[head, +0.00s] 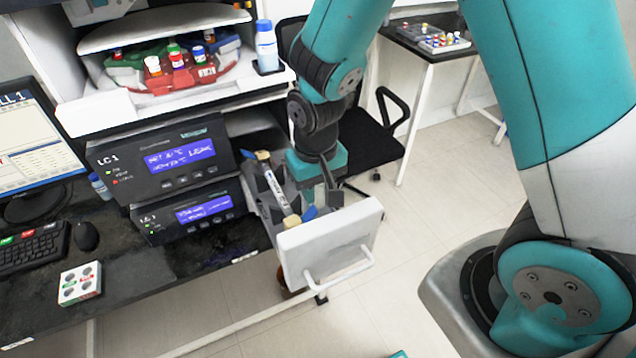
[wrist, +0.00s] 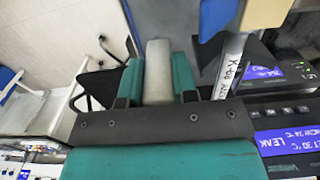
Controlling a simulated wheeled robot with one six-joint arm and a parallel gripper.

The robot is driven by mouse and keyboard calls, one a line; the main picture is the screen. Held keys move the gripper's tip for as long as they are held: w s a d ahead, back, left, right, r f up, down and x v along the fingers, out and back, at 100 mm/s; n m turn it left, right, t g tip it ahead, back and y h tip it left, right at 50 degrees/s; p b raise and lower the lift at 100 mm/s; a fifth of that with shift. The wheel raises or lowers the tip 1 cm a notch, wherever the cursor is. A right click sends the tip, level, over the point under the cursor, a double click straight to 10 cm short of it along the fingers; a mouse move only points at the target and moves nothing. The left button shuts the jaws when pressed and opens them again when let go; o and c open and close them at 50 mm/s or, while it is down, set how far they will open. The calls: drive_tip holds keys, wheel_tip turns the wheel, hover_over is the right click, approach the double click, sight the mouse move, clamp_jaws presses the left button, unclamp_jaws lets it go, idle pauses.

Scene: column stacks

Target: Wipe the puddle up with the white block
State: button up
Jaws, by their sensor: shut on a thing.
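My gripper (head: 322,190) is over the open drawer, just behind its white front panel (head: 330,240). In the wrist view my gripper (wrist: 157,80) has its two teal fingers shut on the pale grey-white block (wrist: 158,70), which sticks out past them. I cannot make out the block in the head view. A dark, bluish, wet-looking patch (head: 205,258) shows on the black bench below the lower unit; I cannot tell for sure that it is the puddle. The drawer's inside floor is mostly hidden. A display in the wrist view reads LEAK.
A labelled column (head: 275,188) lies in the drawer to the left of my gripper, and shows in the wrist view (wrist: 230,75). Two instrument units (head: 165,160) stand left of it. A white block with holes (head: 80,284) sits on the bench. A chair (head: 370,145) is behind.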

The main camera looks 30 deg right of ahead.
drive_tip(key=shift+w+d+r+p, duration=0.15)
drive_tip(key=shift+w+p, duration=0.15)
drive_tip(key=shift+w, duration=1.15)
drive_tip(key=shift+s, duration=1.5)
drive_tip(key=shift+s+f, duration=0.35)
drive_tip(key=shift+s, duration=0.3)
drive_tip(key=shift+w+a+r, duration=0.1)
drive_tip(key=shift+w, duration=0.4)
drive_tip(key=shift+w+a+r, duration=0.1)
drive_tip(key=shift+w, duration=0.4)
drive_tip(key=shift+w+d+r+p, duration=0.15)
drive_tip(key=shift+w+p, duration=0.2)
drive_tip(key=shift+w, duration=0.8)
drive_tip(key=shift+s, duration=1.45)
drive_tip(key=shift+s+f, duration=0.35)
drive_tip(key=shift+s, duration=0.3)
drive_tip(key=shift+w+r, duration=0.15)
drive_tip(key=shift+w, duration=0.65)
drive_tip(key=shift+w+r+p, duration=0.2)
drive_tip(key=shift+w+p, duration=0.1)
drive_tip(key=shift+w, duration=1)
drive_tip(key=shift+s+f, duration=0.1)
drive_tip(key=shift+s, duration=1.35)
drive_tip(key=shift+s+f+b, duration=0.3)
drive_tip(key=shift+s, duration=0.4)
drive_tip(key=shift+w+r+p, duration=0.25)
drive_tip(key=shift+w+p, duration=0.05)
drive_tip(key=shift+w, duration=0.7)
drive_tip(key=shift+w+r, duration=0.15)
drive_tip(key=shift+w, duration=1)
